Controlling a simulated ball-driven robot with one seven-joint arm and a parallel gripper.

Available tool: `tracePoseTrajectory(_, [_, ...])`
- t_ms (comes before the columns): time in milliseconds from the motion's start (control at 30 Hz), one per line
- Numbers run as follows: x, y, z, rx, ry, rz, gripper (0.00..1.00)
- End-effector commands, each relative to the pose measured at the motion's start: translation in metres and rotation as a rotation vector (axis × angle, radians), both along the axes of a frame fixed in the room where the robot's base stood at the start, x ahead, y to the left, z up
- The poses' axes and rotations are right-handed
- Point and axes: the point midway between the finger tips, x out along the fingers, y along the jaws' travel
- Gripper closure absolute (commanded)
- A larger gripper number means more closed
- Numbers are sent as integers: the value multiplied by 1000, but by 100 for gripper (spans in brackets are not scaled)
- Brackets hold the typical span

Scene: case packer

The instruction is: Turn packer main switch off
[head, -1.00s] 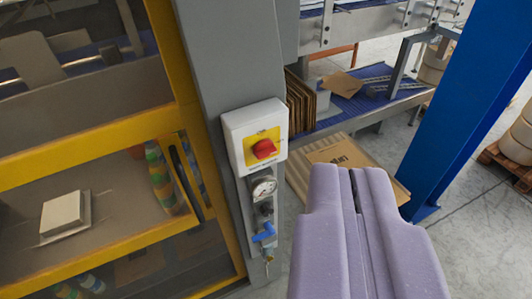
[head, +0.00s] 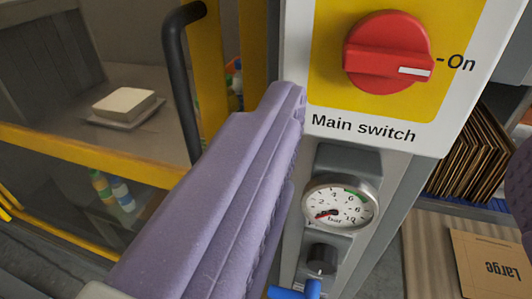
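The packer main switch (head: 385,50) is a red rotary knob on a yellow plate in a white box (head: 425,130) labelled "Main switch". It is at the upper right of the head view. The white mark on the knob points right, to the word "On". My gripper (head: 412,130) is open, with its purple fingers wide apart. The left finger reaches up to just below and left of the knob in the picture. Only a sliver of the right finger shows at the right edge. Nothing is between the fingers that they hold, and I see no contact with the knob.
A pressure gauge (head: 340,204), a dark knob (head: 321,259) and a blue valve handle (head: 296,290) sit below the switch box. A yellow-framed door with a black handle (head: 180,80) is at left. Cardboard blanks (head: 472,150) stand at right.

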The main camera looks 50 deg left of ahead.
Motion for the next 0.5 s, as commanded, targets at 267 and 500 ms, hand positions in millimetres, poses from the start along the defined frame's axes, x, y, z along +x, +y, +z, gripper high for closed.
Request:
tracePoseTrajectory(267, [34, 28, -3, 3, -3, 11, 26])
tracePoseTrajectory(500, [57, 44, -2, 2, -3, 8, 26])
